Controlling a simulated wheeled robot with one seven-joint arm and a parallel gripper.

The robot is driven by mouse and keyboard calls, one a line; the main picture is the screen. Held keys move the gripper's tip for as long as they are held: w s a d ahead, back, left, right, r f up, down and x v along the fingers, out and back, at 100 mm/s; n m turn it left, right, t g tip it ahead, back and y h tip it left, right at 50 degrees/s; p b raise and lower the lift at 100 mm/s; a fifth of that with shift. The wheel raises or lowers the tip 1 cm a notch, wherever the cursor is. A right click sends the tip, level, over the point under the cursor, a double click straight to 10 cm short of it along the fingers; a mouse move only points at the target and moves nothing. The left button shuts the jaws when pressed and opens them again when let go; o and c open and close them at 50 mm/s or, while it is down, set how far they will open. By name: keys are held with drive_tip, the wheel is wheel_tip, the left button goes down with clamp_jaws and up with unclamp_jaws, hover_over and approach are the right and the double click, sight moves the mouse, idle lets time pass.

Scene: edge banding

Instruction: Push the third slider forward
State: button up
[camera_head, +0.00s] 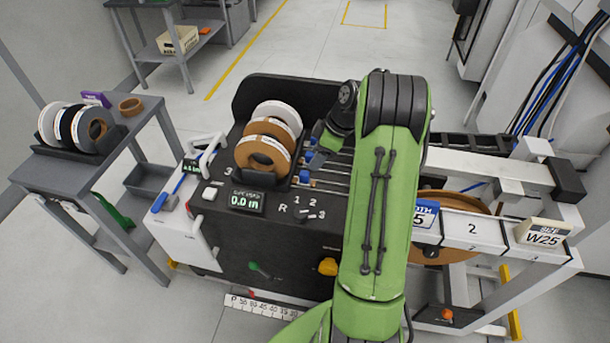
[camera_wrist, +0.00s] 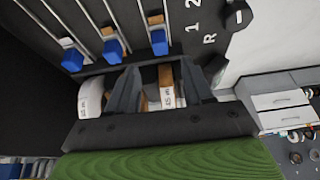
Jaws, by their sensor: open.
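Three sliders with blue knobs sit on parallel metal rods on the dark machine top. In the head view the near knob (camera_head: 304,176) and a middle knob (camera_head: 308,156) show right of the tape rolls; my gripper and arm partly cover that area. In the wrist view the knobs stand in a row: left (camera_wrist: 72,60), middle (camera_wrist: 112,52) and right (camera_wrist: 159,42). No number marks which is third. My gripper (camera_wrist: 160,84) is open and apart from the knobs, its fingers pointing toward the row. It also shows in the head view (camera_head: 325,138).
Large brown and white tape rolls (camera_head: 263,152) stand left of the sliders; labelled rolls also show between my fingers in the wrist view (camera_wrist: 167,88). A selector dial (camera_head: 299,215) and a display (camera_head: 247,201) are in front. A white rail (camera_head: 490,172) lies right of my arm.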

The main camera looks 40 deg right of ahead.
sight(305, 173)
drive_tip(key=b+x, duration=0.1)
drive_tip(key=x, duration=0.7)
drive_tip(key=shift+f, duration=0.1)
clamp_jaws()
